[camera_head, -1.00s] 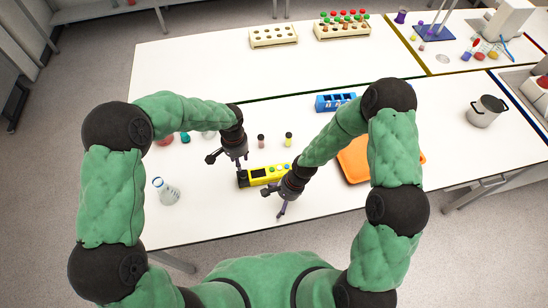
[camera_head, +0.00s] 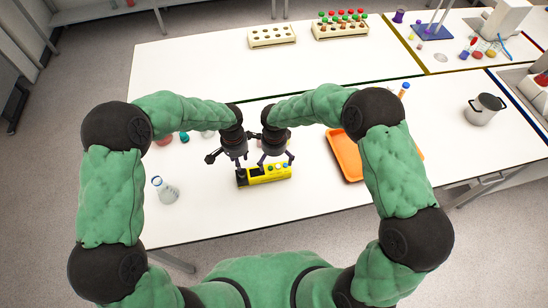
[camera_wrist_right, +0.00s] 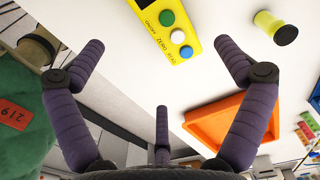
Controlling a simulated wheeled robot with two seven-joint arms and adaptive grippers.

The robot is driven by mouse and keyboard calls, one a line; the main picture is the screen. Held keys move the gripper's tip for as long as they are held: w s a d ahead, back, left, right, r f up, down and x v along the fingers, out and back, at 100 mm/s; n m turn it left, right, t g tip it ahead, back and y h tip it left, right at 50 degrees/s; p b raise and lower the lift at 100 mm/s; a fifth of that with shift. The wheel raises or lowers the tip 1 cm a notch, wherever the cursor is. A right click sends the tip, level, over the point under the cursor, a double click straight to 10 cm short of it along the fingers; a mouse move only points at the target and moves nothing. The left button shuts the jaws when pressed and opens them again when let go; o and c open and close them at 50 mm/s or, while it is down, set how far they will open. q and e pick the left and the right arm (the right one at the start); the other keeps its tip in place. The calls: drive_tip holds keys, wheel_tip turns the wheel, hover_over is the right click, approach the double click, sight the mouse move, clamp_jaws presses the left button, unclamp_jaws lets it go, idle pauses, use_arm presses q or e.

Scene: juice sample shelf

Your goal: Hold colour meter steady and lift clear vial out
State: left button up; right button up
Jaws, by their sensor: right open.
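The colour meter (camera_head: 268,175) is a yellow box with a dark left end, lying on the white table; its yellow face with green, blue and white buttons also shows at the top of the right wrist view (camera_wrist_right: 170,30). My left gripper (camera_head: 240,166) is down at the meter's dark left end; whether its fingers touch or grip it cannot be told. My right gripper (camera_head: 276,161) is open and empty, just above the meter's back edge, right beside the left gripper. I cannot make out the clear vial; the grippers cover part of the meter.
An orange tray (camera_head: 346,160) lies to the right, partly behind my right arm. A glass flask (camera_head: 166,190) stands at the left. The table in front of the meter is clear.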

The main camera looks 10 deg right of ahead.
sight(274, 172)
wheel_tip(274, 172, down, 11)
drive_tip(key=shift+r, duration=0.2)
idle(0.3)
use_arm(q)
drive_tip(key=shift+o, duration=0.3)
use_arm(e)
drive_tip(key=c, duration=1.4)
